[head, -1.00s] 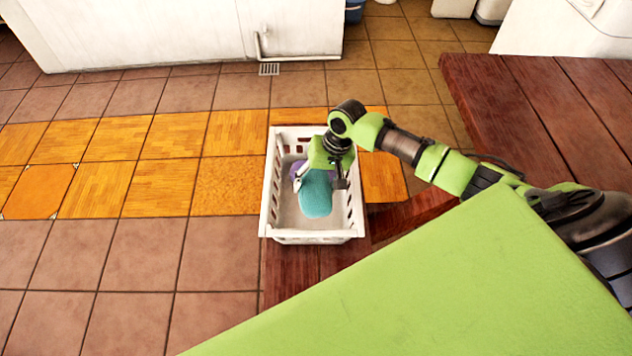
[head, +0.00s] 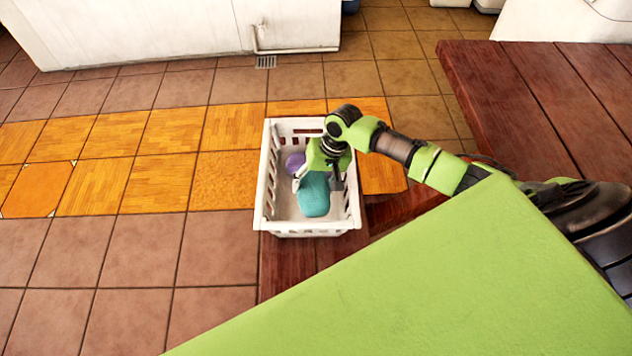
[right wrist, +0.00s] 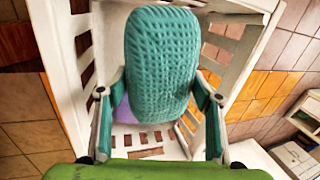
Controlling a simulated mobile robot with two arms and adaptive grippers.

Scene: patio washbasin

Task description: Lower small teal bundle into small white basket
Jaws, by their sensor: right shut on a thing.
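The small teal bundle (head: 314,196) is a knitted, rounded roll, seen over the small white basket (head: 290,232). My right gripper (head: 320,185) is shut on it, with a finger on each side. In the right wrist view the teal bundle (right wrist: 162,62) fills the middle between the two fingers, and the slatted basket wall (right wrist: 68,40) shows around it. I cannot tell whether the bundle touches the basket floor. A purple thing (head: 295,163) lies in the basket, partly hidden by the gripper. My left gripper is not in view.
The basket stands at the end of a dark red wooden surface (head: 285,268). A wooden table (head: 540,90) is at the right. A white wall (head: 150,30) is at the back. The tiled floor (head: 110,270) to the left is clear.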

